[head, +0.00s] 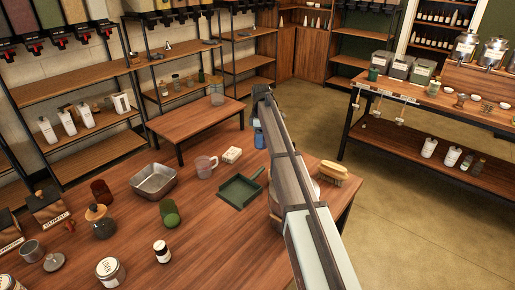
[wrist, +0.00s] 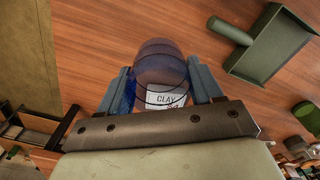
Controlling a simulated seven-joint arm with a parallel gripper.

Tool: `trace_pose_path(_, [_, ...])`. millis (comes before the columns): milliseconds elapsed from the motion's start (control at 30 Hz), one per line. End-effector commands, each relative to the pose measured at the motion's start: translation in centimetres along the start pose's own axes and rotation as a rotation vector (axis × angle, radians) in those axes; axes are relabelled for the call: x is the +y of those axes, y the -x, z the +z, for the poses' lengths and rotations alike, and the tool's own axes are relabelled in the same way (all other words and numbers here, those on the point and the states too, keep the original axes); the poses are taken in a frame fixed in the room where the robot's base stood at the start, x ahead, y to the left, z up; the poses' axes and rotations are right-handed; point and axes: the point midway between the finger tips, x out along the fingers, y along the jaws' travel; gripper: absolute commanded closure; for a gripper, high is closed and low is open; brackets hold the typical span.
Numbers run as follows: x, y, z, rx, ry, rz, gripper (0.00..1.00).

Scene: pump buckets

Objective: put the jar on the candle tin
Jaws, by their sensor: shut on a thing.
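My gripper (wrist: 158,80) is shut on a jar (wrist: 160,58) of bluish see-through glass with a white label reading "CLAY". In the wrist view the blue fingers are on either side of it, with wooden tabletop beyond. In the head view my gripper (head: 260,138) is beyond the dustpan, near the table's far right side, and my arm hides most of the jar. A round tin (head: 110,271) with a pale label stands at the front left of the table, far from my gripper. It may be the candle tin, but I cannot read its label.
A green dustpan (head: 240,191), a metal pan (head: 153,181), a clear measuring cup (head: 206,166) and a white soap block (head: 232,155) stand mid-table. A dark bottle (head: 162,251) and a grey lid (head: 54,262) are near the round tin. A brush (head: 334,172) lies right of my arm.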

Motion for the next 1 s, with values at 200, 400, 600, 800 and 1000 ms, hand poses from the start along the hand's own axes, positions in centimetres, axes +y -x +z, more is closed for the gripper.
trace_pose_path(200, [0.0,1.4,0.0,0.000,0.000,0.000,0.72])
trace_pose_path(400, [-0.4,1.6,-1.1,0.000,0.013,0.000,0.72])
trace_pose_path(600, [-2.4,1.7,-6.6,0.000,0.079,0.000,0.72])
trace_pose_path(800, [-5.9,2.5,-14.3,0.000,0.175,0.000,0.72])
trace_pose_path(1000, [-10.3,3.4,-21.6,0.000,0.271,0.000,0.72])
